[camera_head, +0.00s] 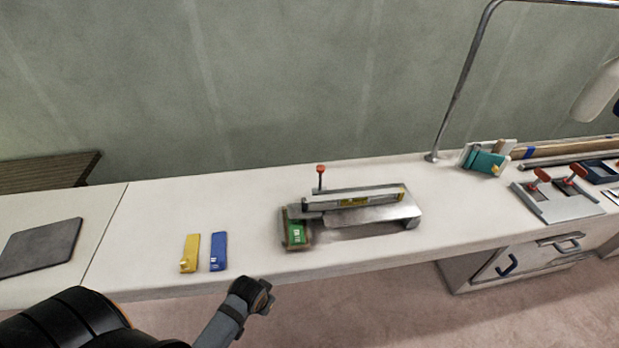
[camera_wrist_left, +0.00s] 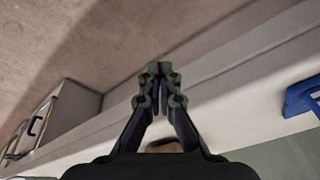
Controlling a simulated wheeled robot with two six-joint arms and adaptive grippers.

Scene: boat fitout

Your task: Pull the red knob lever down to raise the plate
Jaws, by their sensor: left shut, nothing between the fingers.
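The red knob lever (camera_head: 320,170) stands upright at the back of a metal machine on the white bench. The machine's metal plate (camera_head: 400,208) lies flat and low, with a long bar (camera_head: 350,198) across it. My left gripper (camera_head: 264,288) is in front of the bench's front edge, well short of the lever and to its left. In the left wrist view its fingers (camera_wrist_left: 160,72) are shut together with nothing between them. The lever is not in the left wrist view. My right gripper is not in view.
A yellow piece (camera_head: 190,253) and a blue piece (camera_head: 219,251) lie left of the machine, between it and a dark flat panel (camera_head: 42,247). A green box (camera_head: 297,233) sits at the machine's front left. A lamp pole (camera_head: 460,90) stands to the right.

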